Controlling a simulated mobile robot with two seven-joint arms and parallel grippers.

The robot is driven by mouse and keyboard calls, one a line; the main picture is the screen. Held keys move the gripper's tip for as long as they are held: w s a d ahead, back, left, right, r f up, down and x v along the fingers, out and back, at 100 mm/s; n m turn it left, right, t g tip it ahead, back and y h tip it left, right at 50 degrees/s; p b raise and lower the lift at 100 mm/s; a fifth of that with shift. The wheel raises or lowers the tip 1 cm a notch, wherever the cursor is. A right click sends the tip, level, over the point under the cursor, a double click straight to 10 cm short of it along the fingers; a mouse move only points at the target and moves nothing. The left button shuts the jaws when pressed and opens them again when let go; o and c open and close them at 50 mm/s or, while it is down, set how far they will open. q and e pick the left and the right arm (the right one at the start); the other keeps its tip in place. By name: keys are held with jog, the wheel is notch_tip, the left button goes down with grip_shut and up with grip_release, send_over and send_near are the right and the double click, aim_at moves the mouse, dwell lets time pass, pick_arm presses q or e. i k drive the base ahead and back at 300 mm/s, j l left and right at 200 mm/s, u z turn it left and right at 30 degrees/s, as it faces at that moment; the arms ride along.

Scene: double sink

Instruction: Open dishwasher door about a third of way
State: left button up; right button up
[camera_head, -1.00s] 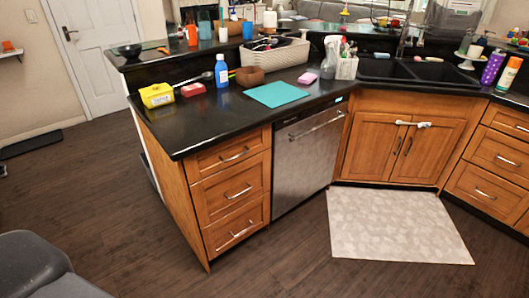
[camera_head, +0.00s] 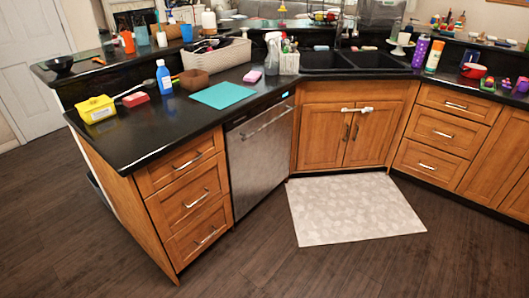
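The dishwasher (camera_head: 262,160) is set under the black counter, between the wooden drawers on the left and the sink cabinet on the right. Its stainless steel door is shut and upright. A horizontal bar handle (camera_head: 267,122) runs across the top of the door. Neither of my grippers shows in the head view.
A light mat (camera_head: 352,209) lies on the floor before the sink cabinet (camera_head: 350,134). The dark wood floor (camera_head: 265,255) in front of the dishwasher is clear. A drawer unit (camera_head: 187,200) juts forward at left. The counter holds a teal mat (camera_head: 223,95), a blue bottle (camera_head: 163,77) and a white basket (camera_head: 222,55).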

aim_at(257, 141)
jog(key=i+u, duration=0.1)
jog(key=i, duration=0.4)
jog(key=i+l, duration=0.1)
jog(key=i, duration=0.4)
jog(key=i+l+u, duration=0.15)
jog(key=i, duration=0.35)
jog(key=i+l+u, duration=0.1)
jog(key=i, duration=0.4)
jog(key=i+l+u, duration=0.1)
jog(key=i, duration=0.4)
